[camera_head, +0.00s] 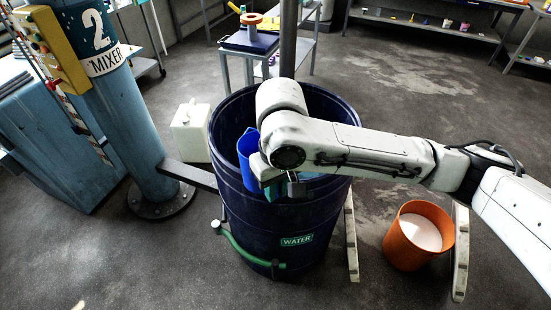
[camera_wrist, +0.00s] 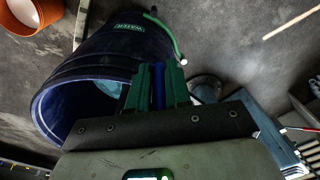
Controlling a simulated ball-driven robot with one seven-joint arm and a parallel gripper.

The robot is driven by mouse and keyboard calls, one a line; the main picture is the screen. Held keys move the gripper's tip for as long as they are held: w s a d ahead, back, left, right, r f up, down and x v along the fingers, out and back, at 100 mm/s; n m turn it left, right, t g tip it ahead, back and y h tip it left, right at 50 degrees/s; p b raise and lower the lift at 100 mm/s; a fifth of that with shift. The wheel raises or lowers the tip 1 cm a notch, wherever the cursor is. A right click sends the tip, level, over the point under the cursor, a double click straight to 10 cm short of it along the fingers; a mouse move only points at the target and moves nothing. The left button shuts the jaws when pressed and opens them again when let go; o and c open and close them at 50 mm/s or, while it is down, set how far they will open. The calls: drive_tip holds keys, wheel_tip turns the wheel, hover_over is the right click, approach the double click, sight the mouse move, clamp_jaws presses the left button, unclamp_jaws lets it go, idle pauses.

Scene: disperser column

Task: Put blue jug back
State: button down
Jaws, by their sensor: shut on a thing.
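The blue jug (camera_head: 247,152) is at the left rim of the dark blue water barrel (camera_head: 250,220), partly hidden by my arm. In the wrist view my gripper (camera_wrist: 158,88) has its two green fingers closed on a narrow blue part of the jug (camera_wrist: 157,75). Most of the jug is hidden there. The barrel (camera_wrist: 65,85) opens below and to the left of the fingers, with pale water inside. I cannot tell whether the jug touches the rim.
A blue mixer column (camera_head: 130,130) stands left of the barrel, with a white canister (camera_head: 191,132) between them. An orange bucket of white material (camera_head: 418,235) stands on the right. A small metal table (camera_head: 265,45) is behind. Open floor lies in front.

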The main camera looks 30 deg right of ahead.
wheel_tip(320, 180, down, 20)
drive_tip(key=s+a, duration=0.1)
drive_tip(key=s, duration=0.1)
drive_tip(key=shift+a+n, duration=0.3)
drive_tip(key=shift+n, duration=0.1)
drive_tip(key=shift+s, duration=0.1)
drive_tip(key=shift+d, duration=0.1)
